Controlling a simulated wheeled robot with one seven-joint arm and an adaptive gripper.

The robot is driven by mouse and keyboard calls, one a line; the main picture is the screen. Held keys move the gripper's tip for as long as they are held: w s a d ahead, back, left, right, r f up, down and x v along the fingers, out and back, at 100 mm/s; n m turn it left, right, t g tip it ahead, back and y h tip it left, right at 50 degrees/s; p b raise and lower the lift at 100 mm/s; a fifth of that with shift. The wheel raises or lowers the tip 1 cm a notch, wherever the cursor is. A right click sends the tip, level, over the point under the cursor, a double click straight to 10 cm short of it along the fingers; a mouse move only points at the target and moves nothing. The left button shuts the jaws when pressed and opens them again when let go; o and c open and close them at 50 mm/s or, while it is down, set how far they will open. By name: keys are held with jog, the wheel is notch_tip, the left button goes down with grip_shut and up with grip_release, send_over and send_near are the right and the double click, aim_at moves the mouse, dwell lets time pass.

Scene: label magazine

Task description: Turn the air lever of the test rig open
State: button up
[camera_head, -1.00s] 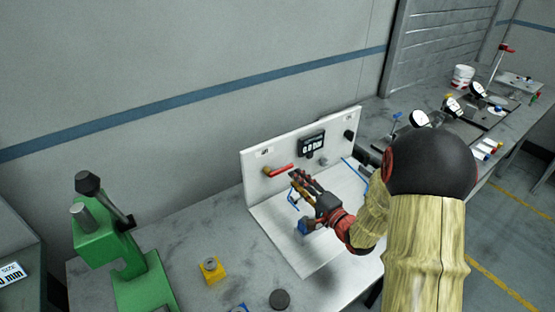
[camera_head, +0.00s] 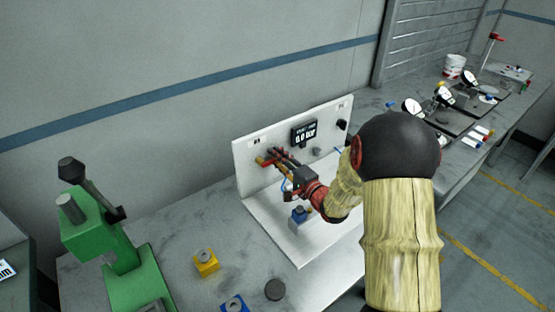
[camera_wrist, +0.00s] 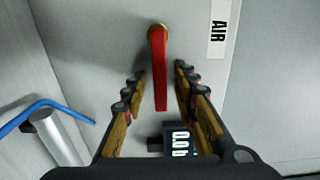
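The red air lever (camera_wrist: 159,75) runs from its brass pivot (camera_wrist: 157,31) on the white upright panel of the test rig (camera_head: 247,151). In the wrist view it points toward the rig's display and lies between my two fingers, with a gap on both sides. My gripper (camera_wrist: 168,84) is open. In the head view, my gripper (camera_head: 276,156) is at the left part of the panel and partly hides the red lever (camera_head: 262,162). An AIR label (camera_wrist: 218,26) is beside the pivot. The display (camera_head: 304,132) reads 0.0 bar.
A blue tube (camera_wrist: 40,108) and a grey cylinder (camera_wrist: 58,137) are at the left of the wrist view. A blue-topped block (camera_head: 299,217) stands on the rig's base below my arm. A green press (camera_head: 98,240) and a yellow block (camera_head: 206,263) are on the bench to the left.

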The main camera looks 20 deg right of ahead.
jog(key=shift+c, duration=1.2)
jog(key=c, duration=0.4)
grip_shut()
